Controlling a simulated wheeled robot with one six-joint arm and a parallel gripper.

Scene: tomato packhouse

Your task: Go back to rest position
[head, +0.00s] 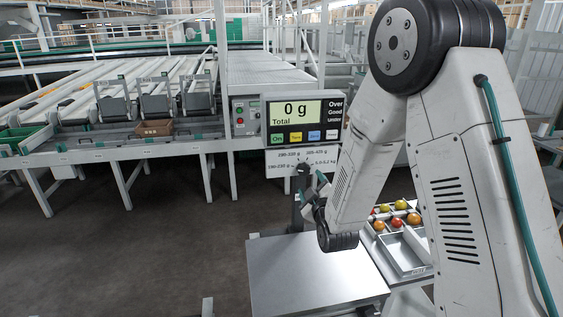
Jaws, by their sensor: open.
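My arm fills the right side of the head view, bent down so that its wrist hangs above the weighing scale's plate. My gripper (314,192) shows small at the left of the wrist, near the scale's post, and is partly hidden by the wrist. It is open, and I see nothing held in it. The scale's metal plate (300,281) is bare. The scale's display (295,112) reads 0 g.
A tray (407,267) with several red, orange and yellow-green tomatoes (380,222) stands right of the scale, partly behind my arm. Conveyors (70,95) with a brown crate (153,128) and a green crate (20,137) stand behind. The floor (160,230) at left is clear.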

